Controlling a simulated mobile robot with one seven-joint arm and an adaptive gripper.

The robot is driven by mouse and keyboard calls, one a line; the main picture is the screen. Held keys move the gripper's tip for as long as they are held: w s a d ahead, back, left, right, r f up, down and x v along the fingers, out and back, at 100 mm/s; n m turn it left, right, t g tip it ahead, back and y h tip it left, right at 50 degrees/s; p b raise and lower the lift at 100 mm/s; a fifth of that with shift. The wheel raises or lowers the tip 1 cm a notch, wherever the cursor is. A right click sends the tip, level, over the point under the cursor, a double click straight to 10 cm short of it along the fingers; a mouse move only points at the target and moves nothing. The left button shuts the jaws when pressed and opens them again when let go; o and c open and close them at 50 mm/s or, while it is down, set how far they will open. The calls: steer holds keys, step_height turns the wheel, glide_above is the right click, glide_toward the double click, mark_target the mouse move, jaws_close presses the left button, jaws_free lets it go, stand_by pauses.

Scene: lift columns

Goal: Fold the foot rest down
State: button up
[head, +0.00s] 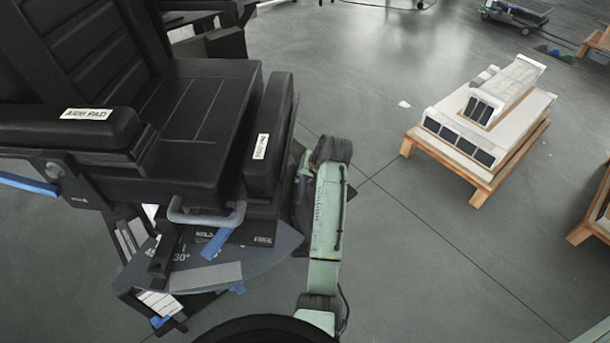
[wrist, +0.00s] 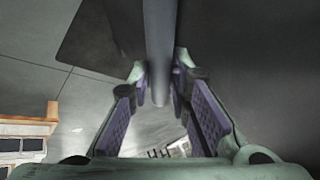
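A black padded chair fills the left of the head view, its seat (head: 185,125) facing right. An upright black pad with a white label, apparently the foot rest (head: 268,130), stands along the seat's right edge; its label is too small to read. My gripper is hidden in the head view; my green arm rises just right of the pad. In the wrist view my gripper (wrist: 161,75) has its two purple-padded fingers apart, either side of a grey bar (wrist: 160,35). Narrow gaps seem to show beside the bar. Which part of the chair the bar belongs to is unclear.
An arm pad (head: 75,127) is at left. A low wooden platform (head: 480,130) stands at right. Grey floor between is clear.

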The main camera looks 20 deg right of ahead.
jaws_close()
stand_by(0.5)
